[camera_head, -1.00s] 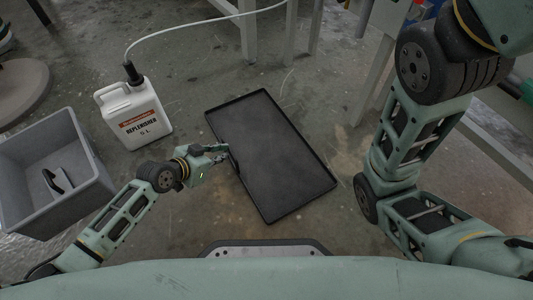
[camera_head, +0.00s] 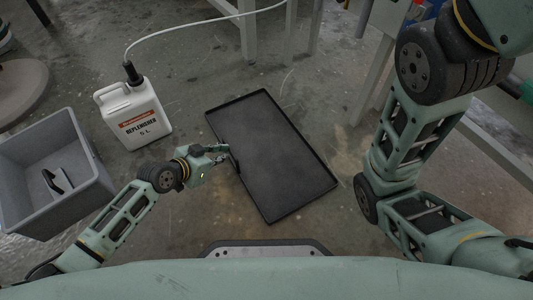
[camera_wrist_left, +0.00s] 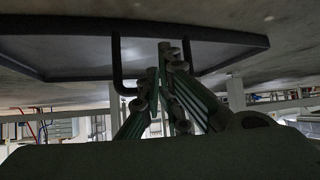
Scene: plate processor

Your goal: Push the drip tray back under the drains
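The drip tray (camera_head: 272,150) is a black, shallow, rectangular tray lying flat on the floor, turned at an angle. A dark handle (camera_wrist_left: 117,65) stands out from its near left edge. The tray's underside or rim fills the top of that view (camera_wrist_left: 60,52). My right arm reaches in at the right, but its gripper is outside the picture. The drains cannot be made out.
A white replenisher canister (camera_head: 134,112) with a hose stands left of the tray. A grey bin (camera_head: 85,190) is at the far left. Pale frame legs (camera_head: 248,35) stand behind the tray. The floor just around the tray is clear.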

